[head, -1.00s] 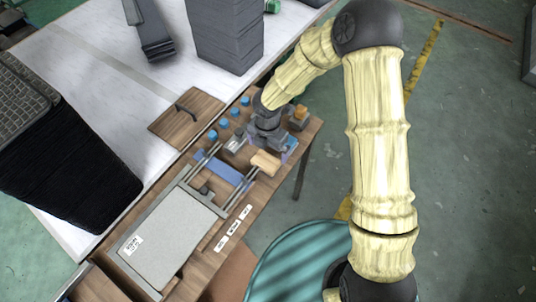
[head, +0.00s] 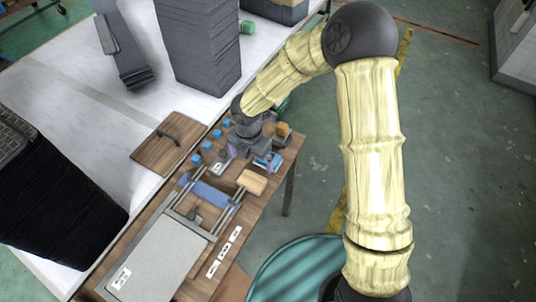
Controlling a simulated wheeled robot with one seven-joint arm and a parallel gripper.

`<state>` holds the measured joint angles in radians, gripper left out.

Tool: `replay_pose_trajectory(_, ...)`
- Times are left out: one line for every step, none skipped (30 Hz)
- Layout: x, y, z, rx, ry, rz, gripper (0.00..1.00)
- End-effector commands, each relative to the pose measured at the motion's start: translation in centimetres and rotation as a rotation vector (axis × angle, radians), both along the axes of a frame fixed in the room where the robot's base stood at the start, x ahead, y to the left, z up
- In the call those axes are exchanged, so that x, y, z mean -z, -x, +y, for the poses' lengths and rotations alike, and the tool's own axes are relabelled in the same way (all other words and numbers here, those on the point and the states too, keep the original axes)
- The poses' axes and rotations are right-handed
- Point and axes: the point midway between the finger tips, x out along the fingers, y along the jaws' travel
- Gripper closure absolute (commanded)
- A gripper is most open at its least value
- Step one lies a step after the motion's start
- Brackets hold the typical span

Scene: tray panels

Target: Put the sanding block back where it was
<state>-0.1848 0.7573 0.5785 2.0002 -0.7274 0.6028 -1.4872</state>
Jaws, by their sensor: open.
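A tan block (head: 252,181) lies on the wooden bench beside the metal rails, in front of my gripper; it may be the sanding block, but I cannot tell for sure. My gripper (head: 251,153) points down over the bench just behind it, with its jaws open. A small blue-and-white item (head: 268,161) shows at the right side of my gripper, partly hidden by it; I cannot tell whether they touch. An orange-topped block (head: 282,130) stands farther back at the bench's right edge. My wrist hides part of the bench.
Several blue knobs (head: 207,145) line the bench's left side, near a grey device (head: 219,165). A blue bar (head: 209,193) crosses the rails, behind a grey panel (head: 155,262). A wooden board with a handle (head: 166,146) and dark stacks (head: 200,45) occupy the white table (head: 100,110).

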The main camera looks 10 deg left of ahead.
Motion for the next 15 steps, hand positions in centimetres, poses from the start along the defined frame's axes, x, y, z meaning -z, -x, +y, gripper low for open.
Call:
replay_pose_trajectory(0.0,0.0,0.0,0.000,0.000,0.000,0.00)
replay_pose_trajectory(0.0,0.0,0.0,0.000,0.000,0.000,0.00)
replay_pose_trajectory(0.0,0.0,0.0,0.000,0.000,0.000,0.00)
replay_pose_trajectory(0.0,0.0,0.0,0.001,0.000,0.000,0.00)
replay_pose_trajectory(0.0,0.0,-0.1,0.006,0.000,-0.001,0.00)
replay_pose_trajectory(-0.2,0.0,-0.3,0.022,0.002,-0.002,0.00)
replay_pose_trajectory(-0.3,-0.1,-0.6,0.044,0.003,-0.003,0.00)
replay_pose_trajectory(-0.6,-0.1,-1.0,0.074,0.006,-0.006,0.00)
replay_pose_trajectory(-0.9,-0.1,-1.7,0.131,0.009,-0.010,0.00)
replay_pose_trajectory(-1.3,-0.1,-2.5,0.187,0.014,-0.012,0.00)
replay_pose_trajectory(-1.7,-0.1,-3.3,0.254,0.017,-0.017,0.00)
replay_pose_trajectory(-2.4,-0.1,-4.6,0.362,0.022,-0.024,0.00)
replay_pose_trajectory(-2.9,-0.1,-5.7,0.455,0.024,-0.031,0.00)
replay_pose_trajectory(-3.6,0.0,-6.9,0.554,0.025,-0.038,0.00)
replay_pose_trajectory(-4.4,0.2,-8.5,0.696,0.024,-0.048,0.00)
